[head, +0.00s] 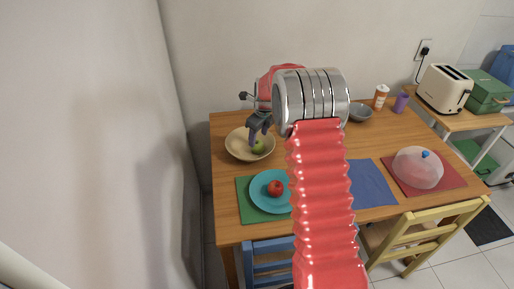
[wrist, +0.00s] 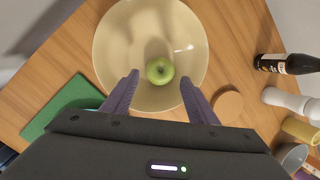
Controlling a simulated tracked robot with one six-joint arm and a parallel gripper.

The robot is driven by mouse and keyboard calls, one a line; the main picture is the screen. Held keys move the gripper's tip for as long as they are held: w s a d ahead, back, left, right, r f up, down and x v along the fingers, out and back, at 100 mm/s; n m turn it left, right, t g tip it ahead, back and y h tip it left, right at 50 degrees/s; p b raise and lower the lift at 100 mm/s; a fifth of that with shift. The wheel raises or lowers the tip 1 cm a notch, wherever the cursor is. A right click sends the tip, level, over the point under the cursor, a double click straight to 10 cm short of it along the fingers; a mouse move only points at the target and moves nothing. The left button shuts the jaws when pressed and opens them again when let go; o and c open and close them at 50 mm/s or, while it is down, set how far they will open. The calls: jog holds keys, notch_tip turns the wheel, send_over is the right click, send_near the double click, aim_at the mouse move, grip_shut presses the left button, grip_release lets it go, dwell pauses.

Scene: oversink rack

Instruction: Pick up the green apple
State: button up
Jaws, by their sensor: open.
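The green apple (wrist: 160,70) lies in a wide cream bowl (wrist: 125,45) on the wooden table. In the wrist view my gripper (wrist: 157,82) is open, with one dark finger to the left of the apple and one to the right, both apart from it. In the head view the apple (head: 258,147) shows just below my gripper (head: 257,138), over the bowl (head: 236,151). The gripper holds nothing.
A red apple (head: 275,188) sits on a blue plate (head: 267,204) on a green mat (head: 246,210). A dark bottle (wrist: 288,64) and a round wooden disc (wrist: 228,104) are right of the bowl. A clear dome (head: 416,169) stands on a red mat at right.

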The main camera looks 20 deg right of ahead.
aim_at(257, 143)
jog(key=shift+x, duration=2.6)
jog(key=shift+c, duration=0.7)
jog(key=c, duration=0.7)
jog(key=shift+r, duration=0.1)
notch_tip(257, 143, up, 10)
